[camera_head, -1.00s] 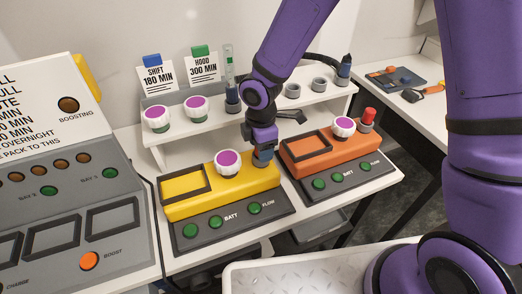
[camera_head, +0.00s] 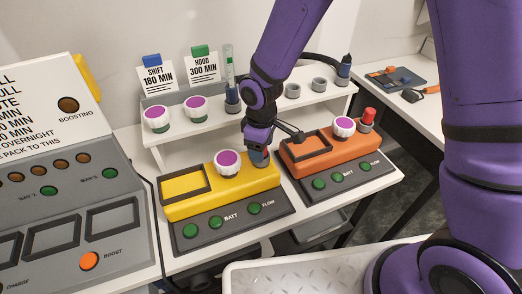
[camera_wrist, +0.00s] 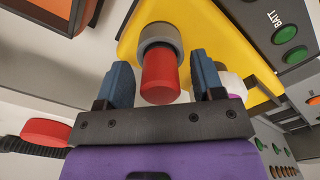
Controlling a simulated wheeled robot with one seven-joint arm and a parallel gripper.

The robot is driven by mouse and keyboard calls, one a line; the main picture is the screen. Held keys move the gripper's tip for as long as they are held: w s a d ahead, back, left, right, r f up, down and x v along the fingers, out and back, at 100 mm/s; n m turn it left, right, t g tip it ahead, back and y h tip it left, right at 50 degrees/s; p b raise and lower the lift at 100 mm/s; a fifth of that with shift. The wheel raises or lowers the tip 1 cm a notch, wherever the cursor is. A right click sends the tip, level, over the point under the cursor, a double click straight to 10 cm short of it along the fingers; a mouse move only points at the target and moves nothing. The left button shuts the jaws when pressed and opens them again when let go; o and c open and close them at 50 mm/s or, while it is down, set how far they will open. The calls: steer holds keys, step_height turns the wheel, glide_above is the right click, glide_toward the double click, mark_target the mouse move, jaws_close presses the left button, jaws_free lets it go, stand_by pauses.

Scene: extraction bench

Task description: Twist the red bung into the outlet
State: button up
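A red bung (camera_wrist: 160,78) stands in the grey outlet (camera_wrist: 160,38) at the end of the yellow unit (camera_wrist: 205,35), seen in the wrist view. How deep it sits is hard to tell. My gripper (camera_wrist: 166,82) has its two blue fingers on either side of the bung, with a gap on each side. Another red bung (camera_head: 369,114) stands upright in the outlet (camera_head: 366,127) of the orange unit.
The orange unit (camera_head: 320,160) stands close on the right. A white-and-purple knob (camera_head: 227,163) is just left of my gripper. Behind is a raised white shelf (camera_head: 210,128) with knobs, grey rings and a tube. A white tray (camera_head: 290,270) lies in front.

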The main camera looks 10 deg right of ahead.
steer(key=n, duration=0.3)
steer(key=shift+n, duration=0.4)
steer(key=n, duration=0.5)
steer(key=shift+c, duration=0.3)
steer(key=c, duration=1)
steer(key=shift+o, duration=0.2)
steer(key=m, duration=0.3)
steer(key=shift+m, duration=0.4)
steer(key=o, duration=1.1)
